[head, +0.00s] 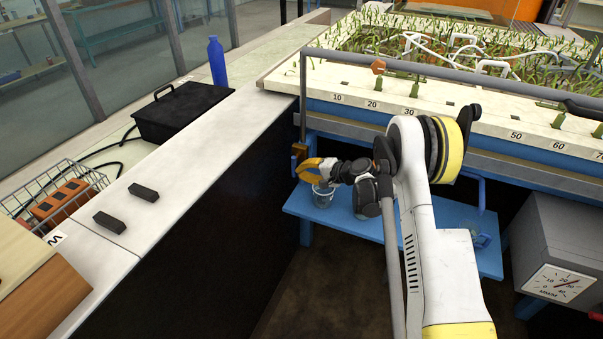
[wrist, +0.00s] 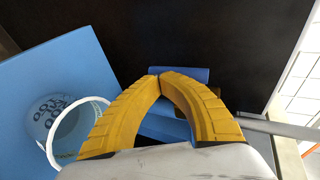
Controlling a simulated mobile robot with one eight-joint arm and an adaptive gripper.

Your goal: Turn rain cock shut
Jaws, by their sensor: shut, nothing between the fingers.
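A small brass-orange fitting (head: 299,152), which looks like the rain cock, sits low on the thin upright pipe (head: 303,100) at the flume's near left corner. My gripper (head: 303,170) is just below it, with its yellow fingers shut and nothing between them. In the wrist view the fingertips (wrist: 160,76) meet in front of a blue piece (wrist: 185,73), perhaps the cock's lever. A dark brass part (wrist: 212,92) shows beside it, with a grey pipe (wrist: 275,127) running right. The fingers partly hide these parts. I cannot tell whether they touch, or the cock's exact setting.
A long pale bench (head: 190,145) is at left, the planted flume (head: 340,85) behind, and a grey dial box (head: 565,245) at right.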

